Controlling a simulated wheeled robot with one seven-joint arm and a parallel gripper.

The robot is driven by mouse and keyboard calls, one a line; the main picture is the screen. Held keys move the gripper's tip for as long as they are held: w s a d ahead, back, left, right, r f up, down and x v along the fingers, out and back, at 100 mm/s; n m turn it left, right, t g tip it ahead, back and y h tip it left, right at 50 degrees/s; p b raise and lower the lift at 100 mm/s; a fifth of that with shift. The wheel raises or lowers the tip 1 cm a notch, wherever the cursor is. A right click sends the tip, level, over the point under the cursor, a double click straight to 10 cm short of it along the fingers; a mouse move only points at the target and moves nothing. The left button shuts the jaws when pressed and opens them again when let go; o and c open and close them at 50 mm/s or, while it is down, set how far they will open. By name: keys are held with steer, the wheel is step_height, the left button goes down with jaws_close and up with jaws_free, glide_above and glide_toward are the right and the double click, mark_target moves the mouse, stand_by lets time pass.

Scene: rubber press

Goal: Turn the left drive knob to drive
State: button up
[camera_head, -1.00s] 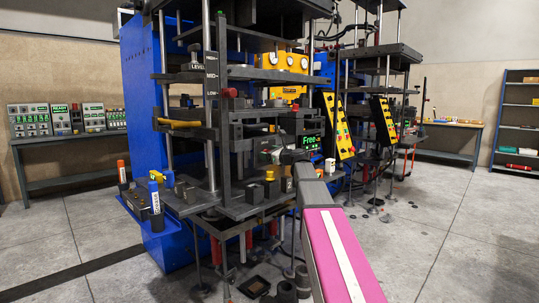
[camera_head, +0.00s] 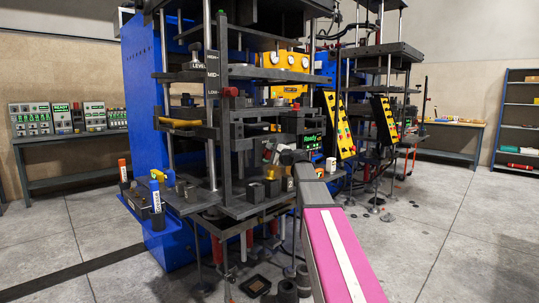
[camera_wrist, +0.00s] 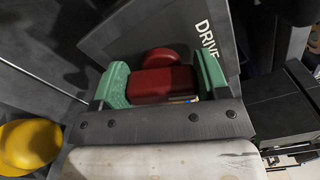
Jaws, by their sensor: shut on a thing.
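The red drive knob (camera_wrist: 165,82) is in the wrist view, on a dark panel marked DRIVE in white letters. A rounded red part shows behind its block-like front part. My gripper (camera_wrist: 163,77) is shut on the knob, with one green fingertip on each side of it. In the head view my arm reaches to the press, and its end is among dark parts, so the knob cannot be made out there. The display (camera_head: 310,140) on the press reads "Ready" in green.
A yellow rounded thing (camera_wrist: 30,145) is at the lower left of the wrist view. The press's dark plates and posts stand close around my arm. A white mug (camera_head: 330,165) stands to the right of my arm. A yellow button panel (camera_head: 339,125) is above it.

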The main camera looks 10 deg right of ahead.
steer(key=shift+f+n, duration=0.2)
steer(key=shift+n, duration=1.9)
steer(key=o, duration=0.9)
steer(key=shift+o, duration=0.2)
steer(key=shift+s, duration=0.1)
steer(key=v, duration=1)
steer(key=shift+s+d, duration=0.2)
steer(key=shift+s, duration=0.1)
